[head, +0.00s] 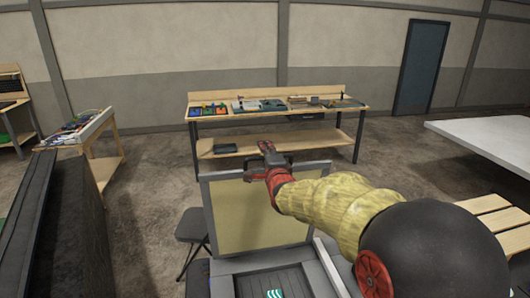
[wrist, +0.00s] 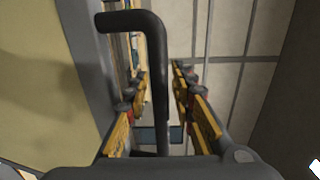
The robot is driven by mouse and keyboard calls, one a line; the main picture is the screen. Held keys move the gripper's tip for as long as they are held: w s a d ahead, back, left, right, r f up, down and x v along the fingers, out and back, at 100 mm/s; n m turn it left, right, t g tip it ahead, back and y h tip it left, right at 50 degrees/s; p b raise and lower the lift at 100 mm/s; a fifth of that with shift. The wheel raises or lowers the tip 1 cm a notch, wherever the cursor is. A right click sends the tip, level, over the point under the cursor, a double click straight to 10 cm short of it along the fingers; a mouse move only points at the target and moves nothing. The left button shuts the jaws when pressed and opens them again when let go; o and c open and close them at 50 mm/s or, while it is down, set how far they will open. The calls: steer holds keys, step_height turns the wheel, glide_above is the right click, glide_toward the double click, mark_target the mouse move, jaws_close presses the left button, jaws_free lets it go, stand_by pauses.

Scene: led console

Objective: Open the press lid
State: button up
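The press lid (head: 240,222), a yellowish panel in a grey frame, stands raised, roughly upright, above the press base (head: 228,267) in the head view. In the wrist view the lid (wrist: 45,75) fills the left side. A dark bent handle (wrist: 160,75) sticks out from the lid's edge. My gripper (head: 266,149) is at the lid's top edge. In the wrist view my gripper (wrist: 161,78) has its yellow-padded fingers apart, on either side of the handle. A gap shows between the handle and the right finger. Contact with the left finger cannot be told.
A workbench (head: 280,117) with coloured trays stands against the back wall. A small cart (head: 95,140) is at the left and a white table (head: 490,140) at the right. A dark stool (head: 190,226) is left of the press. Floor between press and workbench is clear.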

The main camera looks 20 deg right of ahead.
steer(key=c, duration=0.3)
jaws_close()
stand_by(0.6)
